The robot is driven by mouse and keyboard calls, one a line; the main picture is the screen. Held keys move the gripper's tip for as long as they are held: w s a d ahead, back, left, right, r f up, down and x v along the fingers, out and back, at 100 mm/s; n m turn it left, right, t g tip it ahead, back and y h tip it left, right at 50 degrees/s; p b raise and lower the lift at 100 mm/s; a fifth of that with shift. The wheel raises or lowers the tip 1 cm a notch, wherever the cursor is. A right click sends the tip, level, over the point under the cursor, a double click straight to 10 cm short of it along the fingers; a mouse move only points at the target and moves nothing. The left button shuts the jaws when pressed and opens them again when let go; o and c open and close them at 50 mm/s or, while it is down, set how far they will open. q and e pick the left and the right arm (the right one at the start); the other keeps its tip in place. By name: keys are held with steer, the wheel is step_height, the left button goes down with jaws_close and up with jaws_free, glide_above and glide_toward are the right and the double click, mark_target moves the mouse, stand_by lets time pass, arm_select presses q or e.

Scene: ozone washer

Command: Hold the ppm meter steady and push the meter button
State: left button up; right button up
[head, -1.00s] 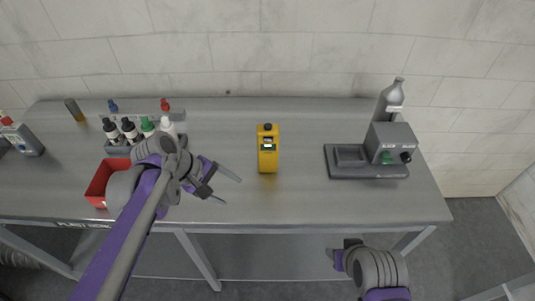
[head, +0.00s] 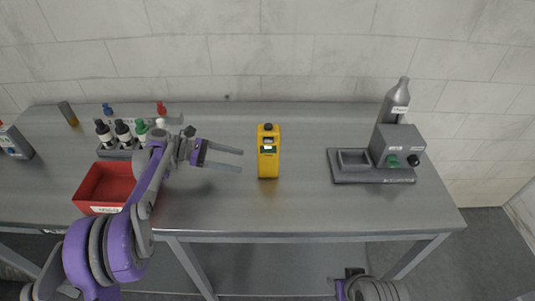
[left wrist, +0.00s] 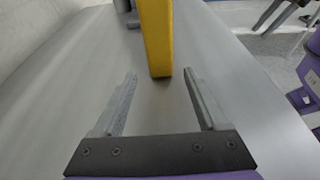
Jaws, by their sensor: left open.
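The yellow ppm meter (head: 268,160) stands upright near the middle of the table, with a dark knob on top and a small screen on its front. In the left wrist view the meter (left wrist: 157,35) stands just beyond the fingertips, between their lines. My left gripper (head: 241,160) is open and points right at the meter, a short gap from its left side. It also shows open and empty in the left wrist view (left wrist: 160,76). The meter's button is too small to make out. My right arm shows low in the head view; its fingertips are not clear.
A red bin (head: 104,186) and a rack with several dropper bottles (head: 123,131) stand left. A grey machine (head: 397,146) with a green button and a grey bottle (head: 396,100) stand right. The table (head: 300,205) is clear around the meter.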

mark_target(264, 166)
arm_select(q)
steer(key=b+x, duration=0.1)
steer(key=x, duration=0.7)
steer(key=shift+a+f, duration=0.1)
steer(key=shift+b+x, duration=0.3)
steer(key=shift+x, duration=0.7)
arm_select(e)
steer(key=shift+s+f, duration=0.2)
steer(key=shift+f, duration=0.75)
arm_select(q)
steer(key=c, duration=0.7)
steer(key=shift+c, duration=0.6)
arm_select(e)
steer(key=shift+c, duration=0.6)
jaws_close()
